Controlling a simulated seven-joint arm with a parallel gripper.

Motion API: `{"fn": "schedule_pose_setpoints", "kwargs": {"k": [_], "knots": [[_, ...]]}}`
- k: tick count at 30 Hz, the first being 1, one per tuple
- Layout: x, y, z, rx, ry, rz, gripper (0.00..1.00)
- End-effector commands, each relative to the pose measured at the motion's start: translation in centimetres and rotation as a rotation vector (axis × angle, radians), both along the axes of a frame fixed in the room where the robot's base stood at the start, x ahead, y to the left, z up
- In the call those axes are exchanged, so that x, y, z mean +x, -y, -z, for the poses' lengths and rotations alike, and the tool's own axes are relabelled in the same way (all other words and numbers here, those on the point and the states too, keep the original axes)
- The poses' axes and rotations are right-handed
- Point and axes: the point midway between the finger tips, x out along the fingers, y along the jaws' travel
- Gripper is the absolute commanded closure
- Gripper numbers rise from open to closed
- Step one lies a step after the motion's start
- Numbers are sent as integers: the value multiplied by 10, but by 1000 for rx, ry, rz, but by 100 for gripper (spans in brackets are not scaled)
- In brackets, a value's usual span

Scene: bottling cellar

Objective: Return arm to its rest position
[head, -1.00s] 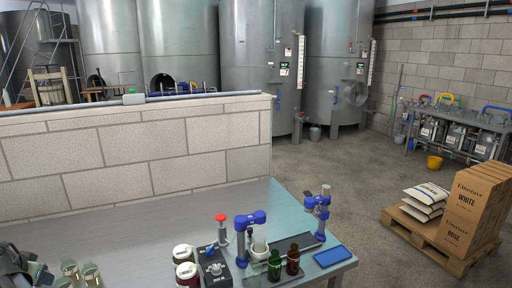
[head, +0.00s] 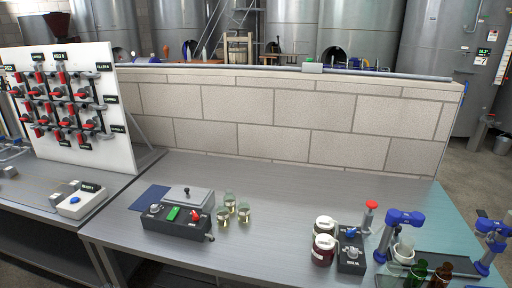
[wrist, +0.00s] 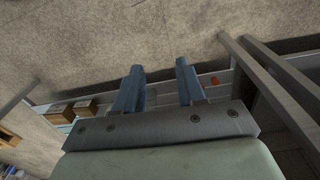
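My gripper (wrist: 160,85) shows in the wrist view with its two blue fingers apart and nothing between them. It points past a bench's legs and edge towards the bare floor. In the head view my gripper is not in view. The metal workbench (head: 290,240) fills the lower middle of the head view, with its top clear of my arm.
On the bench are a dark control box (head: 172,222), several small glasses (head: 244,215), lidded jars (head: 323,250), blue clamp stands (head: 400,220) and bottles (head: 416,274). A valve panel (head: 70,110) stands at left. A block wall (head: 270,115) backs the bench. The mid-bench is free.

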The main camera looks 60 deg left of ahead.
Motion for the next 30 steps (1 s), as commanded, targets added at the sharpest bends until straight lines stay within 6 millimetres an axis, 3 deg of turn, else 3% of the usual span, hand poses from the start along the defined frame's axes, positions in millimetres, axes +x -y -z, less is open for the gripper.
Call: {"fn": "schedule_pose_setpoints", "kwargs": {"k": [4, 8, 20, 30], "knots": [[17, 31, 40, -81, -23, 13, 61], [59, 53, 68, -132, -41, 40, 61], [224, 115, 119, -195, -67, 133, 61], [347, 199, 155, -240, -104, 214, 61]]}}
